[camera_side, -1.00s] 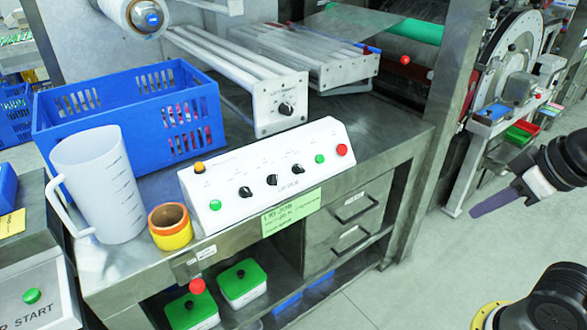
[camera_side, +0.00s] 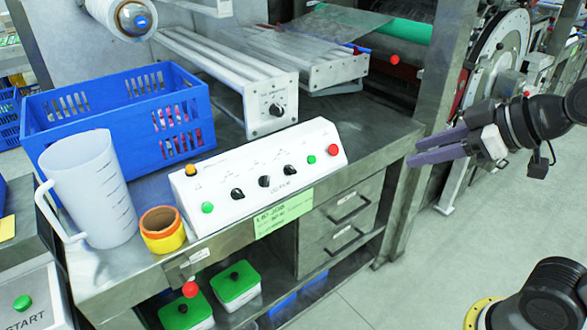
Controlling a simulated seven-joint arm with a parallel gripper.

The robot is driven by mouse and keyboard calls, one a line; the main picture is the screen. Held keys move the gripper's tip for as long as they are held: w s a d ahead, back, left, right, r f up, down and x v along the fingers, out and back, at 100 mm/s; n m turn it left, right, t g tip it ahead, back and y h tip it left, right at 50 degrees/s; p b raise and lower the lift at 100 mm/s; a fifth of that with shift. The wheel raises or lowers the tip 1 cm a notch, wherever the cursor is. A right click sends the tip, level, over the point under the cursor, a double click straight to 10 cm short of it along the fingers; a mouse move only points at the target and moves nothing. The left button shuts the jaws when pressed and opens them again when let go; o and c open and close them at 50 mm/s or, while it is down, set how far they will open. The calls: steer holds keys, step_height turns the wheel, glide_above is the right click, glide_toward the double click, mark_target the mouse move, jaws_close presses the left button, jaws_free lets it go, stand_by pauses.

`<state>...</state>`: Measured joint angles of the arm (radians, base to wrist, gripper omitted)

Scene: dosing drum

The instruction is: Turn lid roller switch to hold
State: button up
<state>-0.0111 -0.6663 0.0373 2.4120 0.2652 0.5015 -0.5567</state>
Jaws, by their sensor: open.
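A white sloped control panel (camera_side: 262,178) sits on the front of the metal bench. It carries three black rotary switches: left (camera_side: 237,194), middle (camera_side: 264,181) and right (camera_side: 290,171). Another black knob (camera_side: 276,109) is on the end plate of the white roller unit (camera_side: 245,85) behind the panel. The printing is too small to tell which is the lid roller switch or where each pointer is set. My gripper (camera_side: 413,153), with purple fingers, is open and empty. It appears to the right of the panel, apart from all the switches.
The panel also has green, orange and red buttons. A blue crate (camera_side: 60,118), a clear jug (camera_side: 95,190) and a yellow-orange tape roll (camera_side: 162,232) stand left of the panel. A metal post (camera_side: 437,90) rises behind my gripper. The space in front of the drawers looks clear.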

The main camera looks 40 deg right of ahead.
mark_target(293, 169)
steer(key=w+n+t+h, duration=0.1)
steer(key=w+t, duration=0.2)
steer(key=w, duration=1.4)
steer(key=w+f+g, duration=0.1)
steer(key=w+f, duration=0.4)
steer(key=f, duration=0.2)
steer(key=w+a+f+g+h, duration=0.1)
steer(key=w+f, duration=0.4)
steer(key=f, duration=0.3)
steer(key=w+f, duration=0.6)
steer(key=f, duration=0.1)
steer(key=shift+a+f+g, duration=0.15)
steer(key=shift+f+g, duration=0.05)
steer(key=shift+g, duration=0.2)
jaws_close()
